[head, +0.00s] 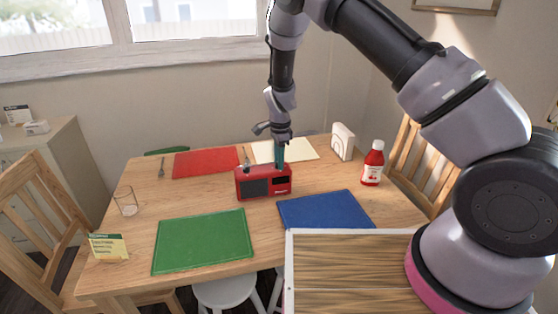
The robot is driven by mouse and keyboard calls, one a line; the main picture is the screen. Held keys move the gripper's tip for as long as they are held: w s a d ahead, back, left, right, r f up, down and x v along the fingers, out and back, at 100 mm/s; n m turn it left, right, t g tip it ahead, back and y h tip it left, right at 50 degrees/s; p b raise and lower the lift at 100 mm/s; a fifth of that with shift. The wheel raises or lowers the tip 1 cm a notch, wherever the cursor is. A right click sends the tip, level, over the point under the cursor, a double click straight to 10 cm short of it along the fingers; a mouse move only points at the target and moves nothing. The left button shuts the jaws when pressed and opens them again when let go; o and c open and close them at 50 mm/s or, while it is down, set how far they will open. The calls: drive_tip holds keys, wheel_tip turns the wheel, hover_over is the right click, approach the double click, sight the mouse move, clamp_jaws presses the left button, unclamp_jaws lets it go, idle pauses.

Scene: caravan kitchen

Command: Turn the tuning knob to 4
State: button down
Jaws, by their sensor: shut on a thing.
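A red radio (264,184) with a dark front stands upright near the middle of the wooden table. My gripper (279,166) reaches straight down from above, its fingertips at the right part of the radio's top. It is shut on the tuning knob there. The fingers hide the knob, and its scale and setting cannot be read from here.
The table (187,198) also holds green (205,241), blue (325,210), red (205,162) and cream (298,151) mats. A red bottle (373,163) and a white holder (343,142) stand right. A glass (126,202) and a small card (108,247) stand left.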

drive_tip(key=m, duration=0.4)
drive_tip(key=shift+a+m, duration=0.1)
drive_tip(key=shift+m, duration=2)
drive_tip(key=c, duration=0.6)
unclamp_jaws()
drive_tip(key=shift+o, duration=0.2)
